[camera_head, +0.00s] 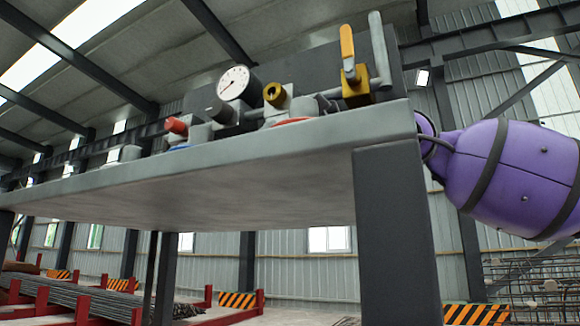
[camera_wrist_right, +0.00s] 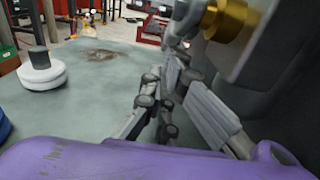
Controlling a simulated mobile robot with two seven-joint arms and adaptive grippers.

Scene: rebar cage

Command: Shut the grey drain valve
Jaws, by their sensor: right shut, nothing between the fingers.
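In the head view a valve with an upright yellow lever (camera_head: 348,48) and brass body (camera_head: 356,86) stands near the table's right end. A grey upright bar with a rounded top (camera_head: 381,50) rises right beside it. I cannot tell whether this bar is the grey drain valve's handle. In the right wrist view my right gripper (camera_wrist_right: 172,72) is shut and empty, over the tabletop, below and left of a brass fitting (camera_wrist_right: 230,18). I cannot tell whether it touches anything. It is hidden in the head view, where my purple right arm enters. My left gripper is out of view.
The table (camera_head: 250,150) is seen from below its top. It carries a gauge (camera_head: 234,83), a red-tipped fitting (camera_head: 177,126) and a dark back panel (camera_head: 310,67). In the wrist view a white round piece (camera_wrist_right: 42,72) stands left; bare tabletop (camera_wrist_right: 95,95) lies between.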

